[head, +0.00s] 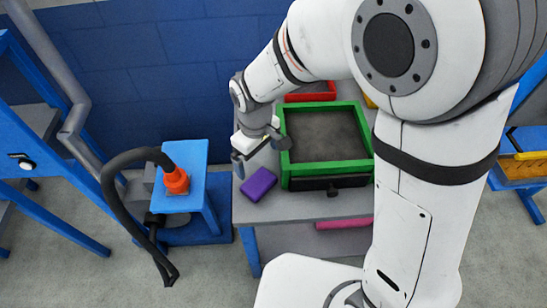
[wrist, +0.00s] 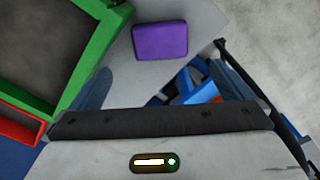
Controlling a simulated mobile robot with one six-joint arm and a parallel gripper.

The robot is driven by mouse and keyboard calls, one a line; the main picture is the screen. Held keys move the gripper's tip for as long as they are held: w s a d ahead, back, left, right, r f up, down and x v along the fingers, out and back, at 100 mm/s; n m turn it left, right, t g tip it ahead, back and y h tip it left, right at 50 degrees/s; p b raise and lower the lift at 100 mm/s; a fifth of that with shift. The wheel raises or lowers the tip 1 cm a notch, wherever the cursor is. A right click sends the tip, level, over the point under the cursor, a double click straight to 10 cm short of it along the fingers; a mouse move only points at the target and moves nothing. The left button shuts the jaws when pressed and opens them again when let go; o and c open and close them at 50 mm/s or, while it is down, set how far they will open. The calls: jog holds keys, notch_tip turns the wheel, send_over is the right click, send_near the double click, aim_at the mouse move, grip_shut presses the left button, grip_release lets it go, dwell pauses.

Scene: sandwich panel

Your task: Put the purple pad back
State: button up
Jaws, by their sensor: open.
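The purple pad (head: 258,184) lies flat on the grey bench top (head: 300,207), near its left front edge and left of the green-framed tray (head: 284,165). In the wrist view the purple pad (wrist: 160,41) shows at the top centre, clear of the tray's green rim (wrist: 98,50). My gripper (head: 262,156) is open and empty. It hangs above the bench just behind the pad, apart from it. In the wrist view the finger ends are only partly clear.
A red frame (head: 310,97) sits behind the green one. A dark drawer front with a knob (head: 333,190) is below the tray, and a pink bar (head: 343,223) is lower down. A blue stool (head: 187,158) with an orange fitting (head: 175,181) and black hose stands left.

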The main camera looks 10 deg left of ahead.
jog(key=shift+d+r, duration=0.1)
jog(key=shift+r, duration=0.05)
jog(key=w+d+r+m+t, duration=0.1)
jog(key=d+r+m, duration=0.2)
jog(key=d+r, duration=0.35)
jog(key=w+d+r+m, duration=0.1)
jog(key=d+r+m, duration=0.2)
jog(key=d, duration=0.7)
jog(key=s+d+r+m+t, duration=0.1)
jog(key=s+d+r+m, duration=0.1)
jog(key=d, duration=0.4)
jog(key=s+d+r+m+t, duration=0.1)
jog(key=s+d+r+m, duration=0.1)
jog(key=s+d+m, duration=0.2)
jog(key=s+d, duration=0.1)
jog(key=d, duration=0.2)
jog(key=shift+s+r+m, duration=0.2)
jog(key=shift+s+m, duration=0.1)
jog(key=shift+s, duration=0.1)
jog(key=shift+w, duration=0.1)
jog(key=shift+c, duration=0.2)
